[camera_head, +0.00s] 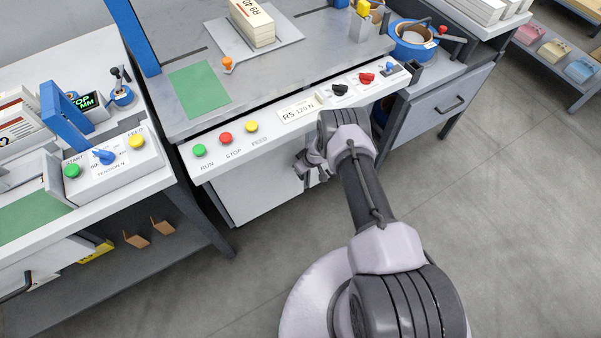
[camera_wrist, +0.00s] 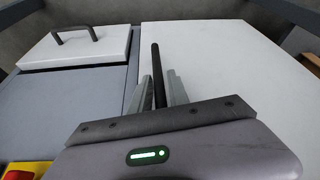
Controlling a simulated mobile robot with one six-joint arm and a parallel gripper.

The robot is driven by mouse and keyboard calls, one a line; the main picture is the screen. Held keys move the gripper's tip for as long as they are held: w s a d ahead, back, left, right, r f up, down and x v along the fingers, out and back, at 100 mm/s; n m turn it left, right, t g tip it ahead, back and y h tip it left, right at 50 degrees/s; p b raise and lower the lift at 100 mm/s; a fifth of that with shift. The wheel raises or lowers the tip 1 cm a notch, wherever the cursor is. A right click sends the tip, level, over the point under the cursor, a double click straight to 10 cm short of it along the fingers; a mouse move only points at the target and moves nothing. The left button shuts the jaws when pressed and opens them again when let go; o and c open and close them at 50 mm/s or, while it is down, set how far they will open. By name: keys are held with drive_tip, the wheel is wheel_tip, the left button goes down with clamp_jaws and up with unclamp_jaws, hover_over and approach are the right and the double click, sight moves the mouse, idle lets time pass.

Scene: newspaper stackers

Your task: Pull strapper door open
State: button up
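The strapper door is the white front panel (camera_head: 250,200) under the control strip of the middle machine. It fills the right of the wrist view (camera_wrist: 230,65) and looks closed. Its handle is a dark upright bar (camera_wrist: 156,65) near the door's left edge in the wrist view. My gripper (camera_wrist: 160,85) has one finger on each side of this bar, with a narrow gap visible, so it looks open around it. In the head view my gripper (camera_head: 312,168) is low in front of the door, and my wrist hides the handle.
The control strip (camera_head: 300,113) with buttons and knobs juts out above the door. A grey drawer unit (camera_head: 440,110) stands to the right and another machine (camera_head: 110,165) to the left. The floor (camera_head: 500,220) to the right is clear.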

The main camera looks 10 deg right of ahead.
drive_tip(key=shift+w+a+f, duration=0.15)
drive_tip(key=shift+w+f, duration=0.1)
drive_tip(key=shift+f, duration=0.35)
clamp_jaws()
idle(1.1)
